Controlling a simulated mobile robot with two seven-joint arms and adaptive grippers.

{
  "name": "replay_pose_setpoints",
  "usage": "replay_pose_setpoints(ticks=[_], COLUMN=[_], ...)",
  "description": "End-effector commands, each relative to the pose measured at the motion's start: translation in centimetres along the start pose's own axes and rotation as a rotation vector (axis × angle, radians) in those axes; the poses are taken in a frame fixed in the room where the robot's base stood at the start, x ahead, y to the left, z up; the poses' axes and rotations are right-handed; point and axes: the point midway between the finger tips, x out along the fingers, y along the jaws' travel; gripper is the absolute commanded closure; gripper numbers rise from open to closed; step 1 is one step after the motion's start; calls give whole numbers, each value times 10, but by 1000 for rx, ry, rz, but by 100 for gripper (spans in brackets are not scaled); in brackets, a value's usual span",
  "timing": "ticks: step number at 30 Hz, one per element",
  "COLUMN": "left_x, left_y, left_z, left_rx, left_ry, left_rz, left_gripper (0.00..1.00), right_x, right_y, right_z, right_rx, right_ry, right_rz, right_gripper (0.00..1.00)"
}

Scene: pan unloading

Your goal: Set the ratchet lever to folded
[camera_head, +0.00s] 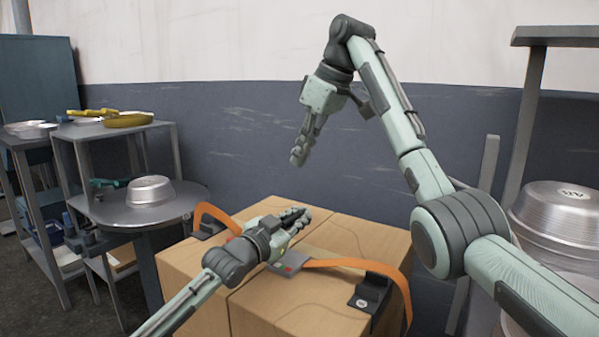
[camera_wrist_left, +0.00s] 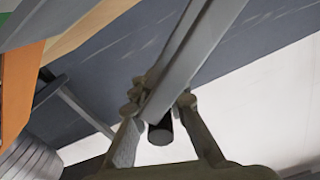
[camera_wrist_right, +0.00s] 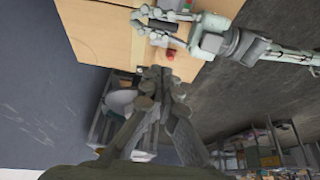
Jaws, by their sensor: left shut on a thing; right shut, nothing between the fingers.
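The ratchet (camera_head: 287,263), grey with a red part, sits on an orange strap (camera_head: 345,264) across the cardboard boxes (camera_head: 295,308). My left gripper (camera_head: 297,214) is above it, shut on the ratchet lever. In the left wrist view the lever (camera_wrist_left: 203,45) is a grey metal bar with a black round grip, between the fingers (camera_wrist_left: 160,98). Its angle to the ratchet body is hard to tell, as my gripper covers it in the head view. My right gripper (camera_head: 298,158) is shut and empty, high above the boxes; its fingers also show in the right wrist view (camera_wrist_right: 160,88).
Black corner guards (camera_head: 368,296) hold the strap at the box edges. A round table (camera_head: 130,212) with metal pans (camera_head: 151,191) stands left. Stacked pans (camera_head: 560,215) fill a rack at right. The air between my right gripper and the boxes is clear.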

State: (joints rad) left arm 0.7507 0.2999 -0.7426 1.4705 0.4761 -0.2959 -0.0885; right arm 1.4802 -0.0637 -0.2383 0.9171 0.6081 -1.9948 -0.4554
Motion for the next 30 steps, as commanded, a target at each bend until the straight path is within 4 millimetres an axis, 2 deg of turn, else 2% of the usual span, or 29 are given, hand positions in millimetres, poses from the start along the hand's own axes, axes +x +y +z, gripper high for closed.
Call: replay_pose_setpoints(ticks=[13,19,30], left_x=[0,0,0], left_y=[0,0,0], left_z=[-1,-1,-1], left_rx=[0,0,0], left_ry=[2,2,2], left_rz=[0,0,0], left_gripper=[100,100,100], right_x=[92,109,114], right_y=[1,1,2], right_z=[2,22,28], right_rx=[0,1,0], right_ry=[-2,-1,0], right_rz=[2,5,6], right_gripper=[100,100,100])
